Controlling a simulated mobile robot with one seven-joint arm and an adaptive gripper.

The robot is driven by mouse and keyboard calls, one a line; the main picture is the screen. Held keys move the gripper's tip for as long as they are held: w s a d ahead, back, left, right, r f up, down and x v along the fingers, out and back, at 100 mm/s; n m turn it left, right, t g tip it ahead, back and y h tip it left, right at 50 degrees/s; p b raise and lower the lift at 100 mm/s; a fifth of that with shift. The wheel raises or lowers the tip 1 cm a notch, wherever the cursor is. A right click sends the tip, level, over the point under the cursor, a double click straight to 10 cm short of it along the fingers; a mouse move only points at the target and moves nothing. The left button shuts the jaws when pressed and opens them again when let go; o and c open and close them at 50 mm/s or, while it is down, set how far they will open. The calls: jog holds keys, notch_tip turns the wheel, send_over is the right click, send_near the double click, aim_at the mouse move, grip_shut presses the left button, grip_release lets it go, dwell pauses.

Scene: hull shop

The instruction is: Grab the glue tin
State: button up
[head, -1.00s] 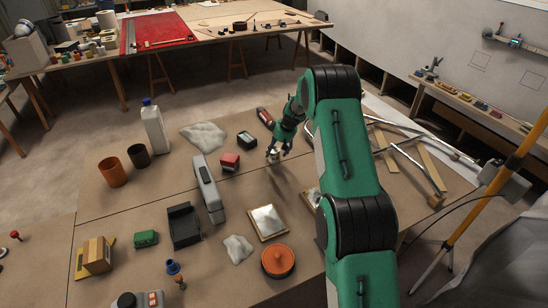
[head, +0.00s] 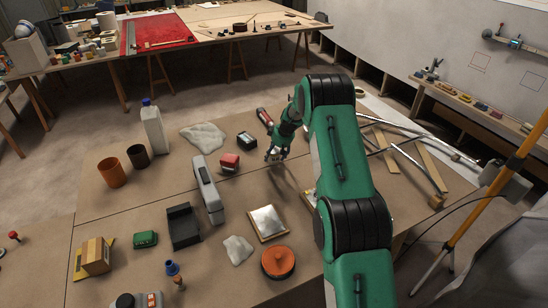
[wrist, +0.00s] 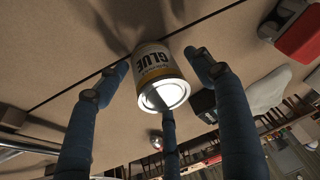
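The glue tin (wrist: 154,70) shows in the wrist view, with a silver lid towards the camera and a white and yellow label reading GLUE upside down. My gripper (wrist: 160,75) is open, with blue fingers on the left and right sides of the tin and a third finger below its lid. Narrow gaps show between the side fingertips and the tin. Contact of the third finger cannot be told. In the head view my gripper (head: 274,155) is low over the brown table, and the tin cannot be made out there.
A red block-like item (head: 229,162) and a dark box (head: 247,140) lie close to the left of my gripper. A red-and-black tool (head: 265,118) lies behind. A framed plate (head: 267,223) and an orange round container (head: 278,262) are nearer. Metal rods (head: 420,165) lie right.

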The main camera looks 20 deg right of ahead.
aim_at(274, 150)
jog(key=c, duration=1.1)
jog(key=shift+r, duration=0.15)
jog(key=shift+r, duration=0.55)
notch_tip(274, 150, up, 2)
jog(key=shift+w+r+p, duration=0.1)
jog(key=shift+p, duration=0.4)
jog(key=s+a, duration=0.1)
jog(key=s, duration=0.4)
jog(key=s+a+r, duration=0.1)
jog(key=s, duration=0.4)
jog(key=s+a+p, duration=0.1)
jog(key=s+a, duration=0.1)
jog(key=s, duration=0.3)
jog(key=shift+s+r, duration=0.25)
jog(key=shift+s, duration=0.05)
